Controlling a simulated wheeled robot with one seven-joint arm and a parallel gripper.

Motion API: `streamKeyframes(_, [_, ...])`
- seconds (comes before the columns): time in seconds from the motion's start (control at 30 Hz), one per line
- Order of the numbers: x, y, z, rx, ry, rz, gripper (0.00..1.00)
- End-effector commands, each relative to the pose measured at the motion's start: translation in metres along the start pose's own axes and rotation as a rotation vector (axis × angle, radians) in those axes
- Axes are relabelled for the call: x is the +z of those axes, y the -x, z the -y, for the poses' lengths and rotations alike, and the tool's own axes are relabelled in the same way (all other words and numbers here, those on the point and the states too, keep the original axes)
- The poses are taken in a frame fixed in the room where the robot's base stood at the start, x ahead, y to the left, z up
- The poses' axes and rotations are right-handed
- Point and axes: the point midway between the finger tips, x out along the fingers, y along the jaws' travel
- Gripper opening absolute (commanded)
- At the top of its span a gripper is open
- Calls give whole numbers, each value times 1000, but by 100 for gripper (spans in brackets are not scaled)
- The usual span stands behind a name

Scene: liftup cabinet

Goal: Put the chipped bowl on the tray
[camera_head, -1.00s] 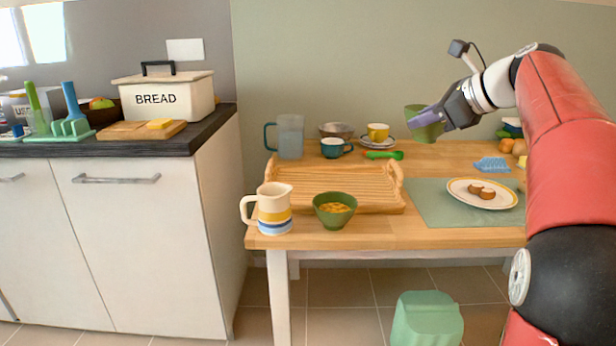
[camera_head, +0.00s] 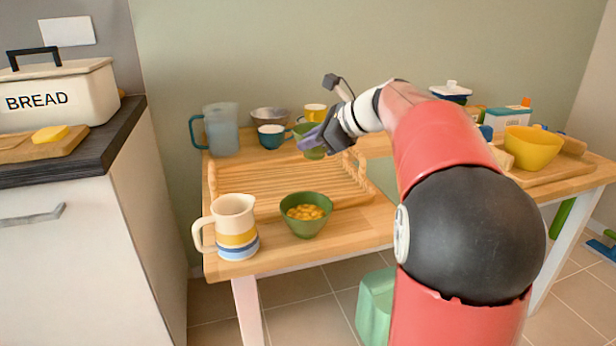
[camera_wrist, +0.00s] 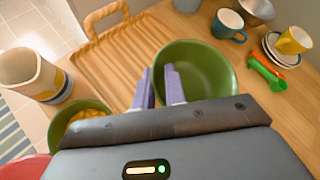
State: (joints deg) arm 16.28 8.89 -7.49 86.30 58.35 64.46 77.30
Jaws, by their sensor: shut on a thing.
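My gripper (camera_head: 312,139) is shut on a green bowl (camera_head: 316,153), which hangs tilted near the right end of the wooden tray (camera_head: 265,183). In the wrist view, the fingers (camera_wrist: 160,86) grip the near-left wall of the empty green bowl (camera_wrist: 203,68). The tray (camera_wrist: 108,62) is empty, with ribs and raised handles, just left of the held bowl there. A second green bowl (camera_head: 306,218) with yellow food stands upright on the table in front of the tray. I cannot make out a chip on either bowl.
A striped jug (camera_head: 235,228) stands at the table's front left. A blue pitcher (camera_head: 221,130), a teal cup (camera_head: 271,137), a metal bowl (camera_head: 268,116) and a yellow cup (camera_head: 315,112) stand behind the tray. A yellow bowl (camera_head: 532,148) is far right.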

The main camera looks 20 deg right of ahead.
Motion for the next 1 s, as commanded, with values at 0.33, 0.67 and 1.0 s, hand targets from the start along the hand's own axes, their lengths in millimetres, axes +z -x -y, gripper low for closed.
streamKeyframes(0.33, [-37, -24, -15, -1, 1, 0, 0])
streamKeyframes(0.67, [-66, -44, -28, -2, 1, 1, 0])
streamKeyframes(1.0, [-68, -46, -29, -1, 1, 1, 0])
